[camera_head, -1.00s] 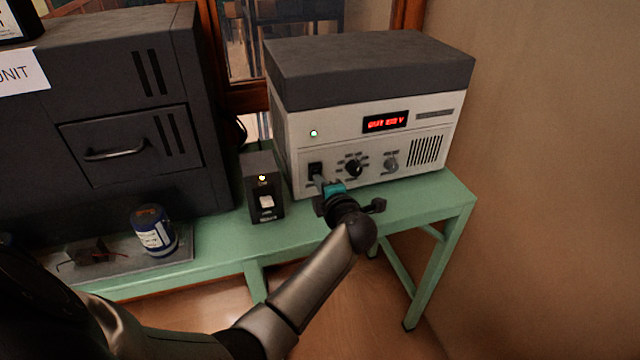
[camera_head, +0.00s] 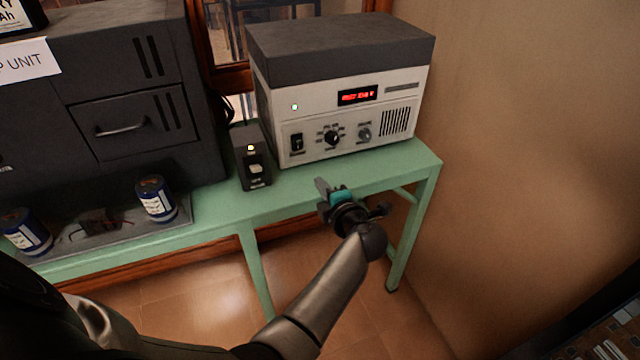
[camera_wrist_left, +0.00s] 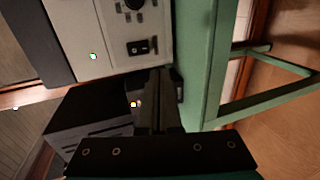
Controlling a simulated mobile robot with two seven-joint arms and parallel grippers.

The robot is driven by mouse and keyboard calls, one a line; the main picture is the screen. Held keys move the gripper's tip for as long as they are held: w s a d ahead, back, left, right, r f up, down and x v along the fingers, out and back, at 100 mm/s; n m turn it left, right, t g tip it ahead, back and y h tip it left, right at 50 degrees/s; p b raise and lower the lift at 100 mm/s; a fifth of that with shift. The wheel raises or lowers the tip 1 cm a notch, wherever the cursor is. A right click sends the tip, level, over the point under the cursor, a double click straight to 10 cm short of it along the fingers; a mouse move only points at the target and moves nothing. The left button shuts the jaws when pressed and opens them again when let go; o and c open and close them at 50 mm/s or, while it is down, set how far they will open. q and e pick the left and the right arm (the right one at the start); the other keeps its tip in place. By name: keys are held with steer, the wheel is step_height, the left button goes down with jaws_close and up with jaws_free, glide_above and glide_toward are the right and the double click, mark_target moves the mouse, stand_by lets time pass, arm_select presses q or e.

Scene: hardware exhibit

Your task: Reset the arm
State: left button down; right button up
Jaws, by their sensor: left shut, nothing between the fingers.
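My left gripper (camera_head: 322,192) reaches in from the left on its long grey arm. It is shut and empty, in front of the green table's front edge, apart from the white instrument (camera_head: 350,112). The instrument has a dark lid, a lit red display, knobs, a black switch and a small lit lamp. My right gripper is in neither view.
The green table (camera_head: 300,190) carries the small black box (camera_head: 252,160) with a lit lamp. A large dark cabinet (camera_head: 110,110) stands at left. A bare wall bounds the right side.

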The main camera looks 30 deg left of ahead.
arm_select(q)
steer(key=shift+a, duration=0.1)
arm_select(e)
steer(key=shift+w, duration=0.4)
arm_select(q)
steer(key=s+d+f+m+t+h, duration=0.1)
steer(key=s+d+f+m+h, duration=0.35)
steer(key=f+m, duration=0.35)
steer(key=s+d+f+m+h, duration=0.3)
steer(key=s+f+m, duration=0.2)
steer(key=f+m, duration=0.3)
steer(key=s+d+f+m+t+h, duration=0.1)
steer(key=s+d+f+m+h, duration=0.4)
steer(key=f, duration=0.5)
steer(key=s+a+f+m+g, duration=0.1)
steer(key=s+f+m+g, duration=0.2)
steer(key=s, duration=0.8)
steer(key=s+a+f+m+g, duration=0.2)
steer(key=s+f, duration=0.4)
steer(key=s, duration=0.5)
steer(key=s+a+f+m+g+y, duration=0.1)
steer(key=s+f+m+g, duration=0.3)
steer(key=s, duration=0.7)
steer(key=shift+a+f+g, duration=0.25)
steer(key=shift+f+g, duration=0.25)
steer(key=shift+g, duration=0.3)
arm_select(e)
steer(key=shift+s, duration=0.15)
arm_select(q)
steer(key=shift+w, duration=0.1)
